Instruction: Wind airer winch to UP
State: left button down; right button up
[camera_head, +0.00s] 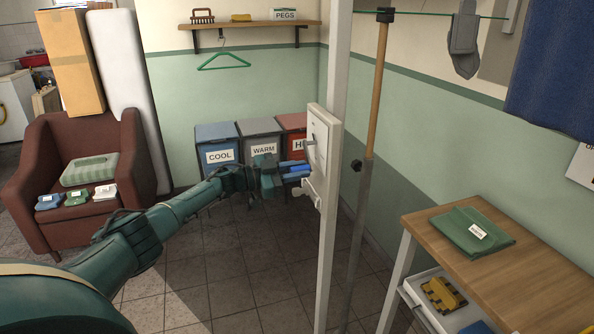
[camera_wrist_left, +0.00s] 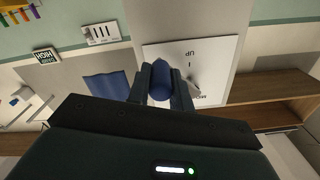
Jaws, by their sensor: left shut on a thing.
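The winch plate (camera_head: 322,158) is a pale panel on a white upright post. In the left wrist view the plate (camera_wrist_left: 218,58) carries upside-down lettering that includes "UP", and a small grey pointer (camera_wrist_left: 191,88) stands on it. A blue handle (camera_head: 300,168) sticks out in front of the plate. My left gripper (camera_head: 287,172) is shut on this handle. In the left wrist view the blue handle (camera_wrist_left: 161,80) sits between the two dark fingers. Its joint to the plate is hidden. My right gripper is not in view.
A wooden pole (camera_head: 375,90) stands right of the post. A wooden table (camera_head: 535,265) with a green folded cloth (camera_head: 472,231) is at right. Labelled bins (camera_head: 217,133) stand behind my left arm. A brown armchair (camera_head: 40,165) is at left. The tiled floor between is clear.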

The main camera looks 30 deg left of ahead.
pick_arm(q)
jog(key=shift+s+d+r+n, duration=0.1)
jog(key=shift+s+d+n, duration=0.2)
jog(key=shift+n, duration=0.4)
jog(key=shift+w, duration=0.1)
jog(key=c, duration=1.6)
grip_release()
jog(key=o, duration=0.3)
jog(key=shift+r, duration=0.2)
jog(key=shift+o, duration=0.2)
jog(key=v, duration=1.3)
jog(key=shift+b, duration=0.4)
jog(key=shift+a, duration=0.1)
